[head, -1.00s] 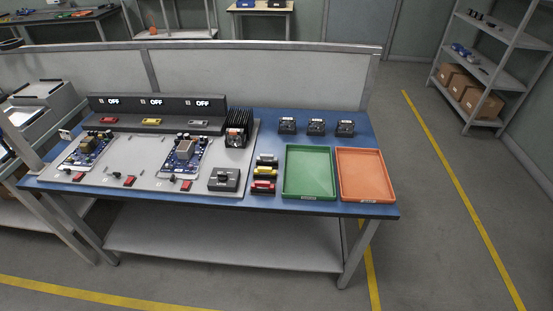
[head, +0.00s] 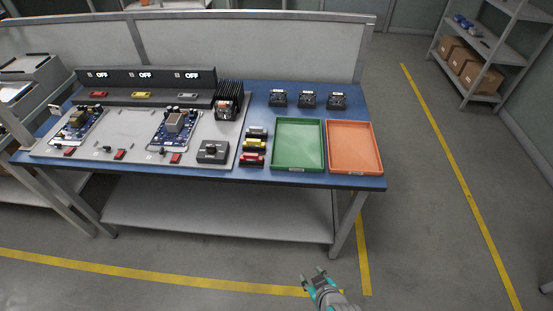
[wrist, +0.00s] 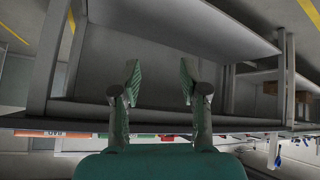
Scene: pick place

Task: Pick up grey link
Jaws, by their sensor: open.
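A small grey link (head: 258,132) lies on the blue table (head: 310,180), behind a yellow link (head: 255,143) and a red link (head: 252,158). Another grey piece (head: 187,97) sits on the dark OFF panel, right of a yellow piece (head: 141,94) and a red piece (head: 98,94). My gripper (head: 313,274) is low in front of the table, well apart from every link. In the wrist view my gripper (wrist: 160,80) is open with nothing between its fingers; I cannot make out the grey link there.
A green tray (head: 298,167) and an orange tray (head: 353,172) stand right of the links. Several black blocks (head: 308,99) are behind them. A black knob box (head: 212,151) and a finned heatsink (head: 229,94) stand left. Floor before the table is clear.

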